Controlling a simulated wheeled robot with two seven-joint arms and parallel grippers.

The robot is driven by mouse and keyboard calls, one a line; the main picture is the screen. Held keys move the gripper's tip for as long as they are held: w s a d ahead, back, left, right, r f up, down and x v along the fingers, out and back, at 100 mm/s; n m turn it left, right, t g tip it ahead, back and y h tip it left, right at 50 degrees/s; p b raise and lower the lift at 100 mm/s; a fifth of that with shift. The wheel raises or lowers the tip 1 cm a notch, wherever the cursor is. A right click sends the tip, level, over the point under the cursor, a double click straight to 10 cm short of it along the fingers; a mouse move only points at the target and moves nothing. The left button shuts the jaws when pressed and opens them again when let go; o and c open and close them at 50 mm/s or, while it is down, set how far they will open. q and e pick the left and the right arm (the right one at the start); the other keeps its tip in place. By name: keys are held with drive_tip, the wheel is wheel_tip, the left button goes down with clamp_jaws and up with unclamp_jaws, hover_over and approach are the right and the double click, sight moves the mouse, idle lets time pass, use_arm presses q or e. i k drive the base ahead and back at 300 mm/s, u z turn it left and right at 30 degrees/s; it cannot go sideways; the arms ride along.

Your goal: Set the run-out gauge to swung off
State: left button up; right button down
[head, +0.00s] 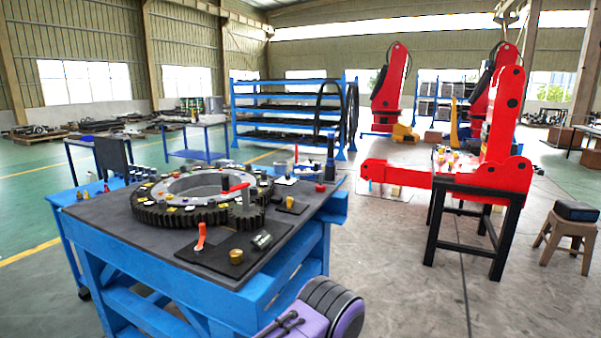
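A large dark toothed ring gear (160,217) lies flat on the grey top of a blue workbench (270,285). Several small coloured pieces are spread on its rim. A red lever-like part (236,188) lies across its right side, near a small grey gear (247,212). A dark upright post on a block (330,160) stands at the bench's back right corner. An orange-red upright tab (201,236) stands on the dark mat at the front. I cannot tell which of these is the run-out gauge or how it is set. Neither gripper shows.
A red knob (320,187) is near the right edge. A red crane arm (500,115) on a black stand (465,190) is to the right. Open floor (390,270) lies between.

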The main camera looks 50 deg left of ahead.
sight(299, 172)
drive_tip(key=u, duration=0.65)
drive_tip(key=i, duration=0.85)
drive_tip(key=u, duration=0.95)
